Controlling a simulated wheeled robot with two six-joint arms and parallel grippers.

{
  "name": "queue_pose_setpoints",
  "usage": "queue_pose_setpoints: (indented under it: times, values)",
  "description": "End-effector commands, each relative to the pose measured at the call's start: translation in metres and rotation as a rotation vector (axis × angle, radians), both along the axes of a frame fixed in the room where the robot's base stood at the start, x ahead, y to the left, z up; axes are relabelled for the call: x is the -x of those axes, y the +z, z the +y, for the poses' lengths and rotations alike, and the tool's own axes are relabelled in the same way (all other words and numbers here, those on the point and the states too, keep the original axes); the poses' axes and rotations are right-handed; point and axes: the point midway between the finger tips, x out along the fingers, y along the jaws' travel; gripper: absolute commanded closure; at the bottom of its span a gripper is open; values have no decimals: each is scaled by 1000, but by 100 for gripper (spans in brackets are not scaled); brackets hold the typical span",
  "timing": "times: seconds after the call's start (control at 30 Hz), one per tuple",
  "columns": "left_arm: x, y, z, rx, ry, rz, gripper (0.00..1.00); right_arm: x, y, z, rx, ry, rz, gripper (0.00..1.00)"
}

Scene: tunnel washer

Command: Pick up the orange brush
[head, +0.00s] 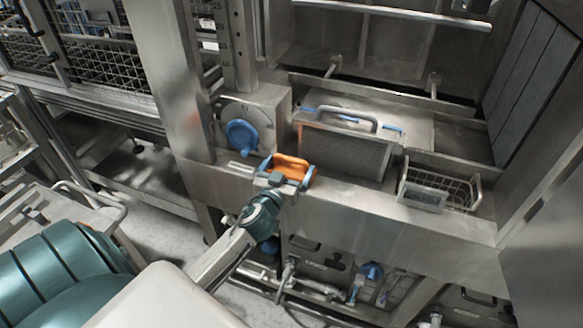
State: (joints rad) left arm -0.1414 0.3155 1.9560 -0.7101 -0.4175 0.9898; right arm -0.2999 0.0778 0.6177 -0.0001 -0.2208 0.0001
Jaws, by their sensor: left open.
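The orange brush (291,164) sits on the steel ledge in front of the washer, near the middle of the head view. My left gripper (288,173) reaches it from the lower left, over the ledge's front edge. Its blue fingers are open, one at the left end of the brush and one at the right end. I cannot tell whether they touch it. The brush's near lower side is partly hidden by the gripper. My right gripper is not in view.
A blue round knob (243,137) is on the panel left of the brush. A mesh box with a handle (343,153) stands close behind and right. A wire basket (441,187) is farther right on the ledge (350,198). Pipes and valves hang below.

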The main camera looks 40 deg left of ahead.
Motion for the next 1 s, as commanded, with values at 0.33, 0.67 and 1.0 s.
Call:
queue_pose_setpoints:
  times: [0.33,0.67,1.0]
  values:
    - [-37,5,8,0,1,0,0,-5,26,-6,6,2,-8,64]
    - [-38,4,9,0,0,0,20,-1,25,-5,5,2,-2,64]
    - [-38,5,9,0,0,0,32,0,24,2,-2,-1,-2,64]
